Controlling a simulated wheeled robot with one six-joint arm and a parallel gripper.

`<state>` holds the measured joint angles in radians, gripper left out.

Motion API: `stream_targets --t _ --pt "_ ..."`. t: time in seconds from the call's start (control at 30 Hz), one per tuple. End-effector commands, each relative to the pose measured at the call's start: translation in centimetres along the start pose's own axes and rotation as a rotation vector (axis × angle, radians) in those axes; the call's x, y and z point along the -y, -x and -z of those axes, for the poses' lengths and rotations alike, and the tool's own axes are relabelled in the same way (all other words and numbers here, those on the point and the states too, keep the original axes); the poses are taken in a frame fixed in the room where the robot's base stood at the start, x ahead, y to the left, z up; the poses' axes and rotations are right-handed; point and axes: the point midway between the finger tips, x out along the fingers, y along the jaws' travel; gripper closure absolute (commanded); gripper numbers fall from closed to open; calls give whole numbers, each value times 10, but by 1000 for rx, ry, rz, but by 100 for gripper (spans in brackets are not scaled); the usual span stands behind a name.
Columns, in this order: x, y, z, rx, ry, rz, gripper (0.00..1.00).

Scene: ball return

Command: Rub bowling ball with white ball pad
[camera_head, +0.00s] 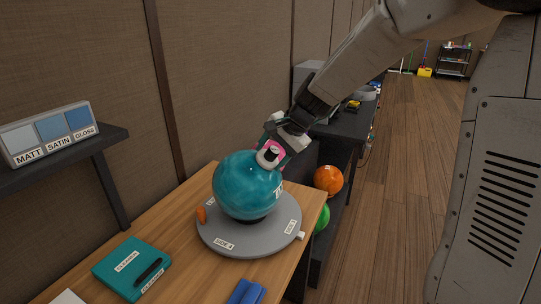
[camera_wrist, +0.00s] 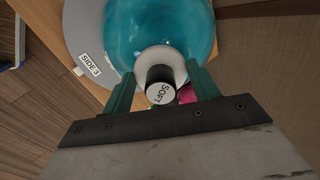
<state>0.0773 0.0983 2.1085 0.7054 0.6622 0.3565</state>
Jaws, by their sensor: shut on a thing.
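The teal marbled bowling ball (camera_head: 242,188) sits on a round grey turntable (camera_head: 222,241) on the wooden bench; it also shows in the wrist view (camera_wrist: 135,25). My gripper (camera_head: 275,148) is at the ball's upper right side. In the wrist view, its two green fingers (camera_wrist: 161,75) are shut on the dark handle, with a white end marked SOFT, of the white ball pad (camera_wrist: 163,55). The pad's round white face lies against or very close to the ball; exact contact is hard to tell. A pink part (camera_wrist: 187,94) shows beside the handle.
A teal case (camera_head: 130,262) marked CLEANING and a folded blue cloth (camera_head: 246,292) lie at the bench front. A MATT, SATIN, GLOSS sample block (camera_head: 50,132) stands on the left shelf. Orange (camera_head: 328,180) and green (camera_head: 322,216) balls are on a rack right of the bench.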

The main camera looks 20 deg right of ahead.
Motion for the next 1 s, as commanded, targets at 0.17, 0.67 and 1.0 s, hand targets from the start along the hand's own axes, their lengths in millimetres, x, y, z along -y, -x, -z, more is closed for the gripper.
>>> stream_targets --t 0.17,0.67,1.0 --pt "-3 0 -13 4 2 -3 58" --pt "-2 1 -10 2 -1 -2 58" --pt "-1 1 -5 3 1 -2 58"
